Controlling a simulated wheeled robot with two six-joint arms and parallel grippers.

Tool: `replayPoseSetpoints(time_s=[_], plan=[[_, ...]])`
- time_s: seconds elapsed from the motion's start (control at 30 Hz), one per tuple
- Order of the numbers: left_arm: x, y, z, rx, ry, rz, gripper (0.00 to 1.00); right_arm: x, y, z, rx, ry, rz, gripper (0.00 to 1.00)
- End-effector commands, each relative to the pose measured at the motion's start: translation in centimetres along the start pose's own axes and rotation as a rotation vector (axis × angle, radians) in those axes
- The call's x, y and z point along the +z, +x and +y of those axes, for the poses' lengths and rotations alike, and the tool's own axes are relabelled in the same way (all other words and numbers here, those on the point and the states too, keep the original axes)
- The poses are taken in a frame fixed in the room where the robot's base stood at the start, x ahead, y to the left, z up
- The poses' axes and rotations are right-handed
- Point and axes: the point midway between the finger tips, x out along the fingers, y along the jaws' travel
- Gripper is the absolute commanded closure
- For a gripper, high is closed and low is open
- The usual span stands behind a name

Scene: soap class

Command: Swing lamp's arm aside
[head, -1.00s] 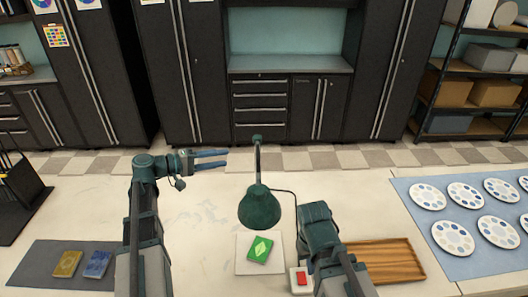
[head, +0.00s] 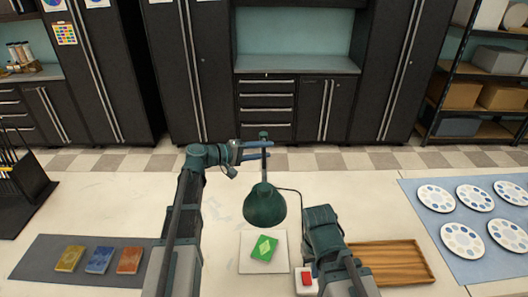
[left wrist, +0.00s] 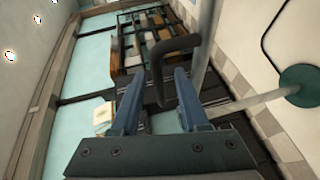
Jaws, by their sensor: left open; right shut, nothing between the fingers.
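The desk lamp has a green shade (head: 265,205) above the table and a thin grey arm (head: 264,165) running back to a small joint. My left gripper (head: 257,151) is open at the far end of this arm, its fingers pointing right across it in the head view. In the left wrist view, the left gripper (left wrist: 160,105) has its two blue fingers apart. A dark hooked piece (left wrist: 165,62) shows between and beyond them; I cannot tell whether it touches. A grey tube runs to a green disc (left wrist: 303,86) at right. My right gripper is hidden behind its own wrist.
A green block (head: 264,248) lies on a white pad (head: 248,265) under the shade. Yellow, blue and orange blocks lie on a dark mat (head: 40,257) at left.

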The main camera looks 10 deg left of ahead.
Motion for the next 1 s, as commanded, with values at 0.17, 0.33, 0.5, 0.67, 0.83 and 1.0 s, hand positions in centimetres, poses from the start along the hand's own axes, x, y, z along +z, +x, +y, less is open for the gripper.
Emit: replayPoseSetpoints(time_s=[0.17, 0.33, 0.5, 0.67, 0.83, 1.0], plan=[[-0.01, 0.24, 0.01, 0.0, 0.0, 0.001, 0.55, 0.0, 0.03, -0.01, 0.0, 0.0, 0.0, 1.0], [-0.01, 0.21, 0.01, 0.0, 0.0, 0.0, 0.59, 0.0, 0.03, 0.0, 0.0, 0.0, 0.0, 1.0], [-0.01, 0.2, 0.01, 0.0, 0.0, 0.0, 0.89, 0.0, 0.03, 0.0, 0.0, 0.0, 0.0, 1.0], [0.0, 0.19, 0.0, 0.0, 0.0, 0.0, 1.0, 0.0, 0.03, 0.0, 0.0, 0.0, 0.0, 1.0], [0.0, 0.19, -0.01, -0.001, 0.0, 0.0, 1.0, 0.0, 0.03, 0.0, 0.0, 0.0, 0.0, 1.0], [0.0, 0.18, -0.02, -0.001, 0.0, 0.0, 1.0, 0.0, 0.03, 0.0, 0.0, 0.0, 0.0, 1.0]])
